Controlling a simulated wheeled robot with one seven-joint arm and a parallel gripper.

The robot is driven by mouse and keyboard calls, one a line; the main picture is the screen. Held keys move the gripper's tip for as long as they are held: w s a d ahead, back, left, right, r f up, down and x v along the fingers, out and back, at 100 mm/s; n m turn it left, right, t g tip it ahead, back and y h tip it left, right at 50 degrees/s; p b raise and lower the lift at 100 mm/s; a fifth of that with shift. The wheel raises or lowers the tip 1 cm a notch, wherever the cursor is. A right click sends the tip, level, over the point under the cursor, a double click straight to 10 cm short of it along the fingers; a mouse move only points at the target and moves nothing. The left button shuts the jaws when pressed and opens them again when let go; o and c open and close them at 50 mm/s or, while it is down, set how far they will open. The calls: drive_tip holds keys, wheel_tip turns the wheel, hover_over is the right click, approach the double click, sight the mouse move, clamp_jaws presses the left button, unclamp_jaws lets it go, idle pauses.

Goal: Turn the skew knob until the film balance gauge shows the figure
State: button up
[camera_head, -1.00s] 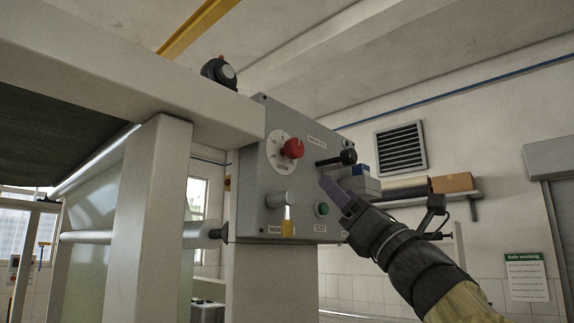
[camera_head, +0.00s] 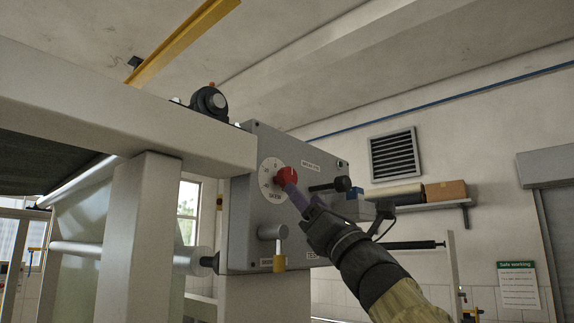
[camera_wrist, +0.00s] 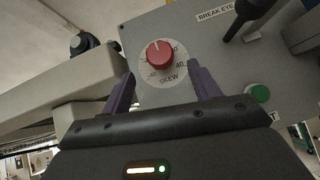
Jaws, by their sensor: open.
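The red skew knob (camera_head: 285,177) sits on a white dial marked SKEW, on the grey control box (camera_head: 240,235). In the wrist view the red knob (camera_wrist: 160,54) lies ahead of and between my two purple fingers, and the dial (camera_wrist: 176,76) shows figures around it, including 40 at each side. My gripper (camera_wrist: 163,88) is open, with clear space between the fingers and the knob. In the head view my gripper (camera_head: 291,192) overlaps the knob's lower right edge; contact cannot be told there. No film balance gauge can be made out.
A black-knobbed lever (camera_head: 341,184) sticks out right of the skew knob. A grey handle (camera_head: 270,232) with a yellow part is below. A green button (camera_wrist: 260,93) is at the right in the wrist view. The white frame beam (camera_head: 120,110) is at left.

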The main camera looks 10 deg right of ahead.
sight(292, 179)
drive_tip(key=p+x, duration=0.5)
drive_tip(key=x, duration=0.2)
drive_tip(key=shift+r, duration=0.2)
drive_tip(key=shift+w+a+r+p, duration=0.2)
drive_tip(key=shift+w+r+p, duration=0.15)
drive_tip(key=shift+w+p, duration=0.1)
drive_tip(key=c, duration=1)
